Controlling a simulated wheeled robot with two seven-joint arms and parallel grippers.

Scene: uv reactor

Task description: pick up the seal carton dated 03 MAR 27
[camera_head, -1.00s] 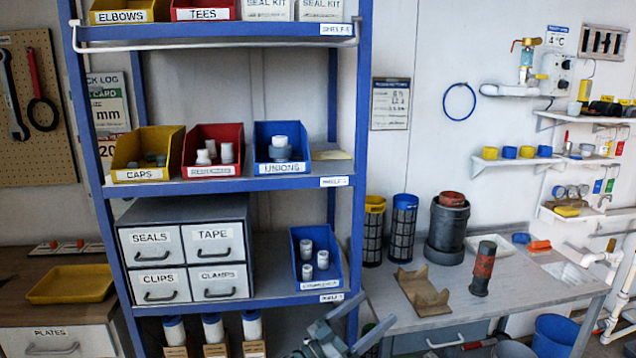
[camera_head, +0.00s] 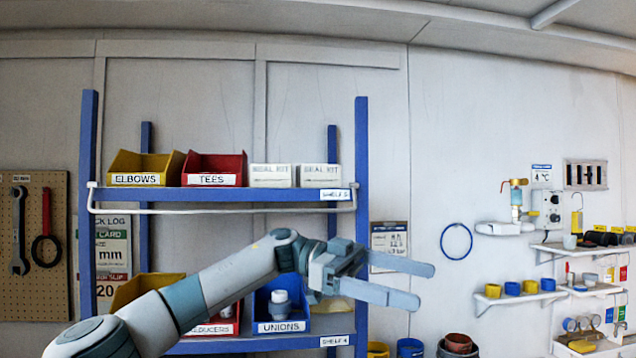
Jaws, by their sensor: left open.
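Two white cartons marked SEAL KIT stand side by side on the top shelf, the left carton (camera_head: 270,175) and the right carton (camera_head: 318,175). Any date on them is too small to read. A white rail (camera_head: 220,211) runs along the front of that shelf. My left gripper (camera_head: 425,285) is open and empty, lower than the top shelf and to the right of the cartons, its fingers pointing right. My left arm crosses in front of the lower shelf. My right gripper is not in view.
A yellow ELBOWS bin (camera_head: 140,170) and a red TEES bin (camera_head: 214,170) stand left of the cartons. A blue UNIONS bin (camera_head: 282,310) sits on the shelf below. Blue rack posts, such as the right front post (camera_head: 362,200), flank the shelves. Space above the cartons is clear.

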